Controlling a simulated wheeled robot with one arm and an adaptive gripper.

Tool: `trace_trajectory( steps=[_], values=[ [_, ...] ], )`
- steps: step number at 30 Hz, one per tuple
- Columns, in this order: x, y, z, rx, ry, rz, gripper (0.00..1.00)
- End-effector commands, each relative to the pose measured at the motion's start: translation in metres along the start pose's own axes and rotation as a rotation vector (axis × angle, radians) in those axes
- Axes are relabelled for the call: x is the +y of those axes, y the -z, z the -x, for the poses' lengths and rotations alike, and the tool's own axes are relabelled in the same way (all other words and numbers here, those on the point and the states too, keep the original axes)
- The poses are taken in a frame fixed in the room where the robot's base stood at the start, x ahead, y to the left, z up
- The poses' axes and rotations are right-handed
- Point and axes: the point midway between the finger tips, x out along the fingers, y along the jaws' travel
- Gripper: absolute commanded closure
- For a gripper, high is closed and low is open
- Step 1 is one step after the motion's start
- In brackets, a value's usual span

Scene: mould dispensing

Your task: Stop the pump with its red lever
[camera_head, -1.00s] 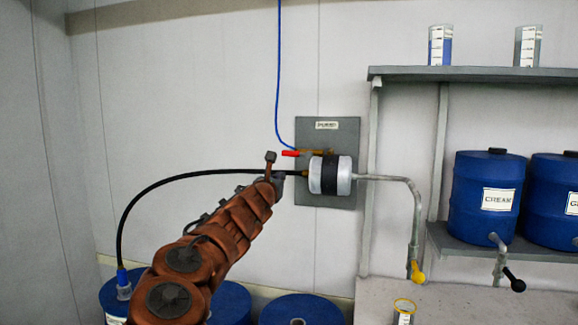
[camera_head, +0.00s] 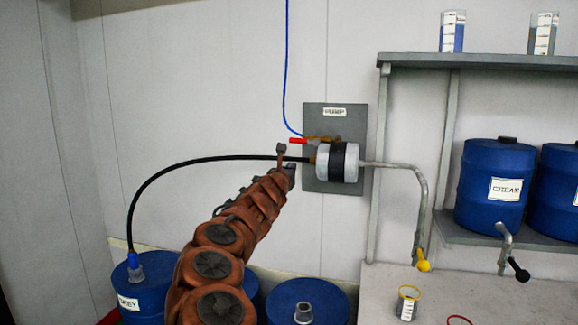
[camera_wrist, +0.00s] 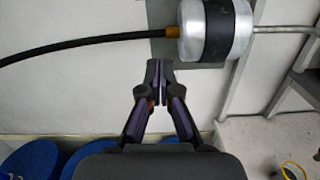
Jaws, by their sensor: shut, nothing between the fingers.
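The pump (camera_head: 337,162), a silver cylinder with a black band, is fixed to a grey panel (camera_head: 324,115) on the wall. Its red lever (camera_head: 298,141) lies about level, pointing left from a brass valve above the pump. My gripper (camera_head: 291,168) is just left of the pump and below the lever, apart from the lever as far as I can tell. In the wrist view my gripper (camera_wrist: 159,72) is shut and empty, with its fingertips below the black hose and lower left of the pump (camera_wrist: 215,28). The lever is not visible in the wrist view.
A black hose (camera_head: 190,161) runs from a blue drum (camera_head: 138,285) to the pump, behind my arm. A blue air line (camera_head: 286,70) drops to the valve. A metal outlet pipe (camera_head: 421,195) ends over the bench at right, near a measuring cup (camera_head: 407,303).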

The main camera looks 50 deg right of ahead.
Motion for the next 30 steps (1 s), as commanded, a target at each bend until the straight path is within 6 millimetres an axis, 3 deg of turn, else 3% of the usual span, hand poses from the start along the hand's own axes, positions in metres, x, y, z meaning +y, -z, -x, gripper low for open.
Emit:
trace_trajectory(
  steps=[15,27,30],
  values=[
    [0.000,-0.002,-0.044,0.002,-0.001,-0.004,1.00],
    [0.000,-0.002,-0.068,0.001,-0.001,-0.004,1.00],
    [0.000,-0.021,-0.071,-0.001,-0.001,-0.004,1.00]
  ],
)
